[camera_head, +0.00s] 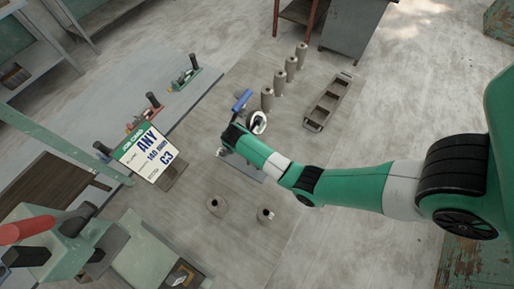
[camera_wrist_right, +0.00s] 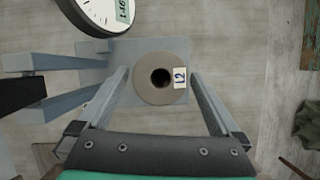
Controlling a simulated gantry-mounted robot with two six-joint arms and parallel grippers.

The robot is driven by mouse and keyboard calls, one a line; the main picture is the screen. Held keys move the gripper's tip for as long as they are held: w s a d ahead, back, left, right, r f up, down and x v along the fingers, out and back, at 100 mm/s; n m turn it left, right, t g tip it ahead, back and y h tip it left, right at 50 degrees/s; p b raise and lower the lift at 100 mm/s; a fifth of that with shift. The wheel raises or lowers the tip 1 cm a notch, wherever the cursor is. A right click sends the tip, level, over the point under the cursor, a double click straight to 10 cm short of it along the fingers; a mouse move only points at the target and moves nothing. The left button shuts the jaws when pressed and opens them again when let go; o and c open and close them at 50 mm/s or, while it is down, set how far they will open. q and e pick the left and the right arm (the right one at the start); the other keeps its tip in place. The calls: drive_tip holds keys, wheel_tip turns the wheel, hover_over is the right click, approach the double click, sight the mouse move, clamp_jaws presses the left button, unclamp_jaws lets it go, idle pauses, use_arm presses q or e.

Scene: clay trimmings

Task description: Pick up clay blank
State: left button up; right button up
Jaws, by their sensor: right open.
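My right gripper (camera_wrist_right: 160,76) is open, with one finger on each side of the blank and visible gaps between. In the head view my right gripper (camera_head: 229,146) is over the bench near the dial (camera_head: 257,122); the arm hides this blank there. My left gripper is not in view.
Several grey-brown cylinders (camera_head: 279,84) stand in a row behind the dial, left of a compartmented tray (camera_head: 313,124). A card (camera_head: 147,152) reads "ANY 140 mm C3". Two low round pieces (camera_head: 216,206) (camera_head: 265,215) stand in front. A blue-grey forked thing (camera_wrist_right: 48,106) lies left of the gripper.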

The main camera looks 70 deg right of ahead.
drive_tip(key=shift+x, duration=1)
clamp_jaws()
